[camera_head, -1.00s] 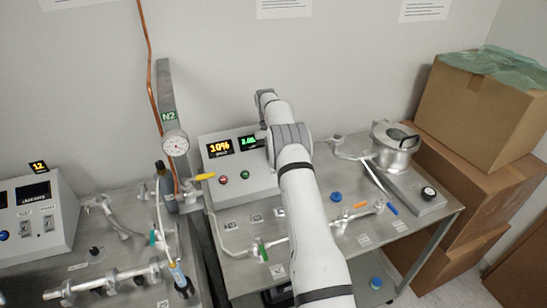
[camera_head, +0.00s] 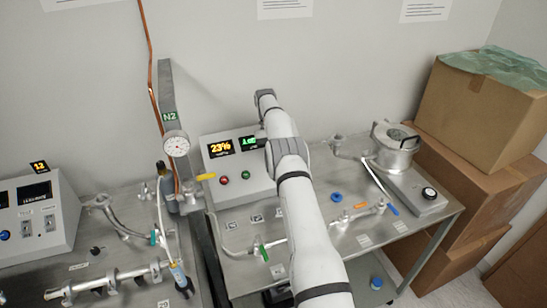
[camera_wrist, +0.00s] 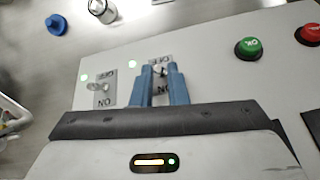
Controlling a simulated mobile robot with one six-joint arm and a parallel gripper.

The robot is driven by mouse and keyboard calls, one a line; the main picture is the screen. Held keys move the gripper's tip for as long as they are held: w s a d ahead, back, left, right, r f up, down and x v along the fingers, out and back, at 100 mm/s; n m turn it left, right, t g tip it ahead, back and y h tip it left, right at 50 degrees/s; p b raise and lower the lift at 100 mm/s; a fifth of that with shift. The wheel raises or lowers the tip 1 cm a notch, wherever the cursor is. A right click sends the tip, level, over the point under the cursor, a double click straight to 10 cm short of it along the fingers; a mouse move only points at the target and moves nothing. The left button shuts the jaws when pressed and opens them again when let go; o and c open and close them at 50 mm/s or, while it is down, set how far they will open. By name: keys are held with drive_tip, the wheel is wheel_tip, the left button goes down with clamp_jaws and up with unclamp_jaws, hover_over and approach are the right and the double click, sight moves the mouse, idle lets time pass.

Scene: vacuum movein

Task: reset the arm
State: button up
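My arm (camera_head: 300,205) reaches across the right-hand bench to the control box (camera_head: 208,184) at the back. The arm hides my gripper in the head view. In the wrist view my gripper (camera_wrist: 159,70) has two blue fingers with a narrow gap between them. A small toggle switch with OFF and ON labels (camera_wrist: 160,62) shows at the gap. I cannot tell whether the fingers touch it. A second toggle switch (camera_wrist: 98,87) stands beside it, apart from the fingers.
Green (camera_wrist: 249,48) and red (camera_wrist: 311,35) buttons are on the same panel. A gauge post (camera_head: 176,143) stands left of the box. A metal chamber (camera_head: 395,150) and glass tubing are at the right. Cardboard boxes (camera_head: 480,105) stand beyond the bench.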

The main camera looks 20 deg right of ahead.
drive_tip(key=o, duration=0.4)
drive_tip(key=shift+c, duration=0.2)
